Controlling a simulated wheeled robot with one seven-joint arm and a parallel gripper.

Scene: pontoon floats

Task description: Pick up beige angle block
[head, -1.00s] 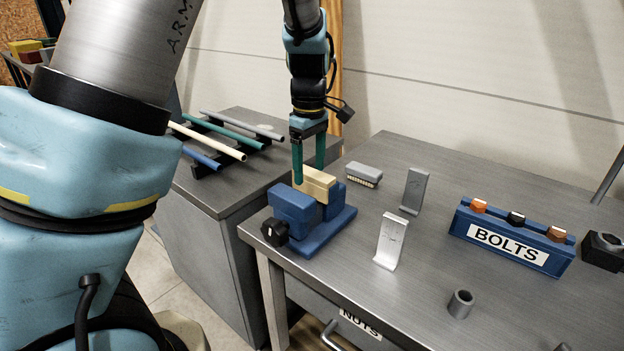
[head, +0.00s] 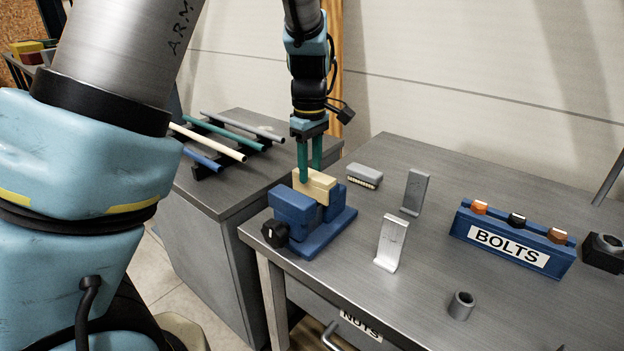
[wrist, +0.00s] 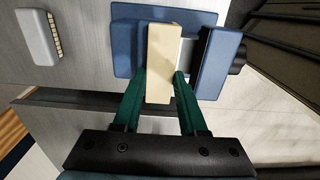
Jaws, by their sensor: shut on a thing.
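The beige angle block (head: 314,185) sits at the blue vise (head: 293,209) on the near left corner of the metal bench, its top standing above the jaws. In the wrist view the beige angle block (wrist: 161,55) lies between the two green fingers, over the blue vise (wrist: 125,40). My gripper (head: 310,172) points down from above, with its fingers shut on the block's sides; the gripper also shows in the wrist view (wrist: 161,88). The block's lower part is hidden by the vise.
A grey brush (head: 364,174) and two metal angle brackets (head: 415,191) (head: 391,242) stand right of the vise. A blue BOLTS rack (head: 513,240) and a grey cylinder (head: 461,304) are farther right. Coloured rods (head: 222,132) lie on the left cabinet.

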